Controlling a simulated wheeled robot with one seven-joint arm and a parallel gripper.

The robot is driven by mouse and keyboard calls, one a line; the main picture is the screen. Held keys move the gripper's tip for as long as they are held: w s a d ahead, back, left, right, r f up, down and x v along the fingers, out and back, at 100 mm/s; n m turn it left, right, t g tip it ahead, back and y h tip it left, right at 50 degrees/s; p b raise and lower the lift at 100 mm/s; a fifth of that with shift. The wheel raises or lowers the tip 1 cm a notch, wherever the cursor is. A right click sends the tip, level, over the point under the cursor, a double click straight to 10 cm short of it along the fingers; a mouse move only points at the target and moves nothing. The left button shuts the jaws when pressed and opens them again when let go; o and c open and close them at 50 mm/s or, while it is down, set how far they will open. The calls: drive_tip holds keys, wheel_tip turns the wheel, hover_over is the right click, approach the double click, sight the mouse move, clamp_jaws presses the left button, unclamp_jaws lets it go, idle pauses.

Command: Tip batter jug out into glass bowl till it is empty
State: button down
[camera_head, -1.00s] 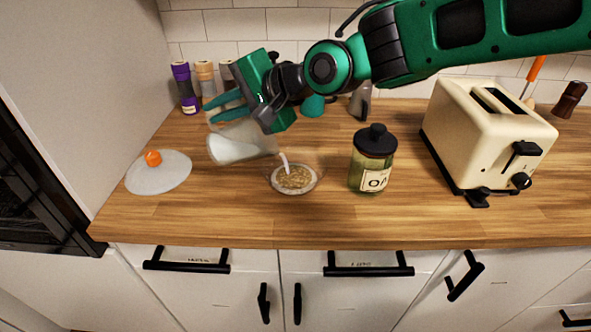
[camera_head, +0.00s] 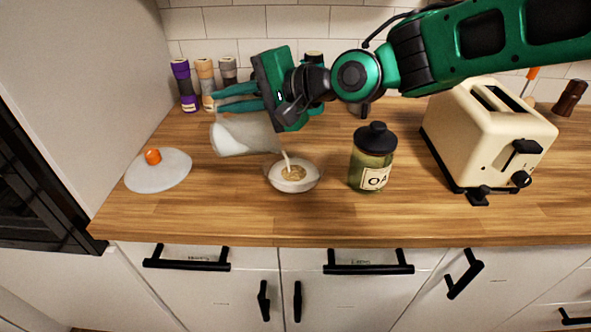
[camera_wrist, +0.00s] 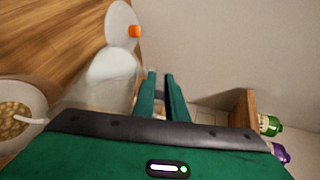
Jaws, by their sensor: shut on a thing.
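My gripper (camera_head: 238,98) is shut on the batter jug (camera_head: 240,136), a clear jug that is tilted far over with its mouth to the right. A pale stream of batter runs from its lip into the glass bowl (camera_head: 311,179), which stands on the counter. The bowl holds pale liquid around a patch of tan grains or flakes. In the wrist view the jug (camera_wrist: 108,78) lies beside my fingers (camera_wrist: 162,98), and the bowl (camera_wrist: 35,100) is at the left edge with the stream entering it. How much batter is left inside the jug is hard to tell.
A green jar with a black lid (camera_head: 372,165) stands close right of the bowl. A cream toaster (camera_head: 485,135) is further right. A glass lid with an orange knob (camera_head: 160,175) lies at left. Spice jars (camera_head: 205,83) stand at the back wall. The front counter strip is clear.

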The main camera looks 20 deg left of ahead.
sight(213, 125)
drive_tip(key=shift+w+d+r+y, duration=0.1)
drive_tip(key=shift+d+r+y, duration=0.2)
drive_tip(key=shift+d, duration=0.35)
drive_tip(key=a+f+h, duration=0.1)
drive_tip(key=s+a+f+h, duration=0.1)
drive_tip(key=a, duration=0.1)
drive_tip(key=a+f+n+h, duration=0.1)
drive_tip(key=a, duration=0.1)
drive_tip(key=shift+s+f+h, duration=0.15)
drive_tip(key=shift+f+h, duration=0.2)
drive_tip(key=shift+h, duration=0.05)
drive_tip(key=shift+f+h, duration=0.3)
drive_tip(key=shift+s+a+f+n+t+h+b, duration=0.3)
drive_tip(key=shift+a+f+h+b, duration=0.1)
drive_tip(key=shift+a+f+h, duration=0.9)
drive_tip(key=shift+s+a+f+n+t+h+b, duration=0.25)
drive_tip(key=shift+a+f+n+h+b, duration=0.1)
drive_tip(key=shift+a+f+h, duration=0.95)
drive_tip(key=shift+s+a+f+n+t+h+b, duration=0.25)
drive_tip(key=shift+a+f+h+b, duration=0.15)
drive_tip(key=shift+a+f+h, duration=0.9)
drive_tip(key=shift+a+f+h+b, duration=0.2)
drive_tip(key=shift+f+h+b, duration=0.35)
drive_tip(key=shift+f+h, duration=0.55)
drive_tip(key=shift+f, duration=0.15)
